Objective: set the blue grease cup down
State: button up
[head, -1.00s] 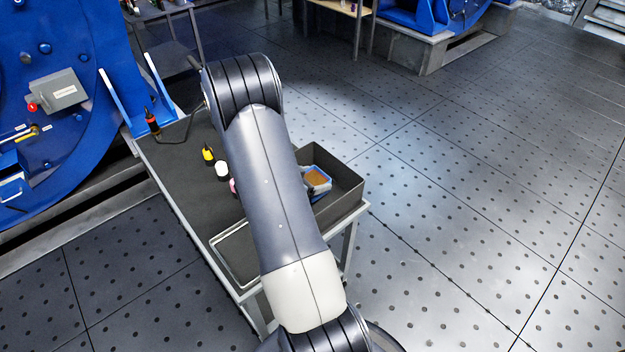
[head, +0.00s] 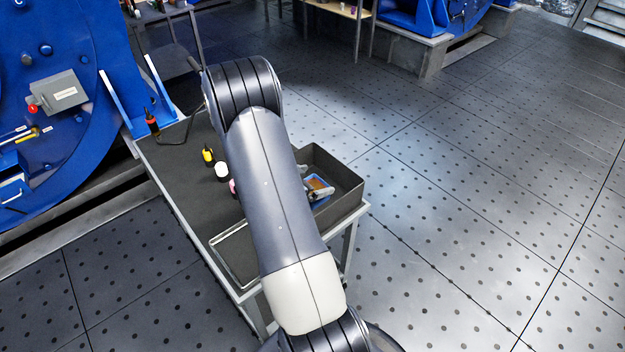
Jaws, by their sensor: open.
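The blue grease cup (head: 318,182), with brown-orange grease inside, is within the dark open bin (head: 345,188) at the right end of the cart. My gripper (head: 318,192) is open at the cup, with a grey finger showing across its near side. My arm hides the cup's left side and most of the gripper. Whether the fingers still touch the cup cannot be told.
The bin stands on a grey cart (head: 180,165). A yellow-and-black bottle (head: 208,154), a white-topped container (head: 222,171) and a partly hidden pink item (head: 233,187) stand left of my arm. A red-and-black tool (head: 152,122) is at the cart's far end. An empty tray (head: 232,252) lies at the near end.

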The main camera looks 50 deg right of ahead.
jog(key=shift+s+a+f, duration=0.15)
jog(key=shift+s+f, duration=0.1)
jog(key=shift+f, duration=0.45)
jog(key=shift+r, duration=0.15)
jog(key=v, duration=0.3)
jog(key=r+p+v, duration=0.1)
jog(key=v, duration=0.3)
jog(key=p+v, duration=0.1)
jog(key=v, duration=0.3)
jog(key=shift+w+d+r, duration=0.2)
jog(key=shift+w+r, duration=0.05)
jog(key=shift+a+r+p, duration=0.25)
jog(key=shift+a+p, duration=0.1)
jog(key=shift+a, duration=0.15)
jog(key=shift+c, duration=0.5)
